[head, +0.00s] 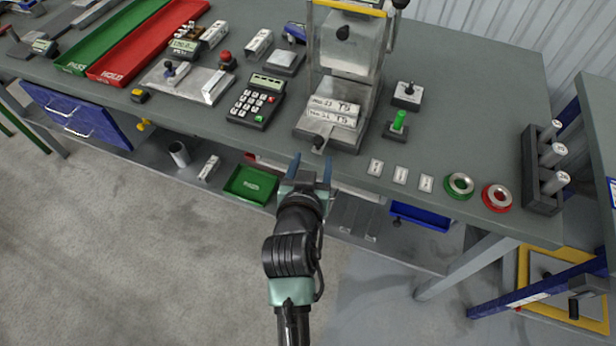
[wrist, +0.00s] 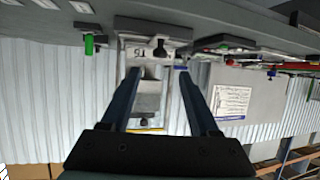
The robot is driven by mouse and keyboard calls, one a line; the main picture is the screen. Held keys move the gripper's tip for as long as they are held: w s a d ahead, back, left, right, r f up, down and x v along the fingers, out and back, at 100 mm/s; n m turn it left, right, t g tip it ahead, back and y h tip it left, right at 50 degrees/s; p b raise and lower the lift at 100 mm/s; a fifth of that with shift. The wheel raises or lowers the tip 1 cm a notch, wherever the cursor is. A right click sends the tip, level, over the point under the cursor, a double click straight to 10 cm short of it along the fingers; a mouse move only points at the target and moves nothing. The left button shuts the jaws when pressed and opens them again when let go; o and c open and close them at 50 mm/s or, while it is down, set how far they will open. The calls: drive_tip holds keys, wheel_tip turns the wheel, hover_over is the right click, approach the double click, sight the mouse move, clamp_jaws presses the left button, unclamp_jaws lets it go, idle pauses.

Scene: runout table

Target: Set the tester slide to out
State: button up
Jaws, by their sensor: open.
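The tester (head: 345,85) is a grey upright frame with a clear guard, standing at the table's front edge; it also shows upside down in the wrist view (wrist: 147,88). At its foot lies the tester slide (head: 326,124), a light plate with white "TS" labels. A dark ball knob (head: 318,143) sticks out at its front; the knob also shows in the wrist view (wrist: 158,44). My gripper (head: 311,163) is open and empty just in front of the knob, fingers pointing at the tester. In the wrist view the knob appears beyond and between the fingertips (wrist: 158,72). No contact shows.
A keypad (head: 256,100) stands left of the tester. A green-capped button (head: 398,122) and a toggle box (head: 407,94) stand right of it. Small white tags (head: 400,175) and two rings lie along the front edge. A green bin (head: 251,184) sits below.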

drive_tip(key=v, duration=0.5)
drive_tip(key=shift+s+r, duration=0.1)
drive_tip(key=shift+s, duration=0.15)
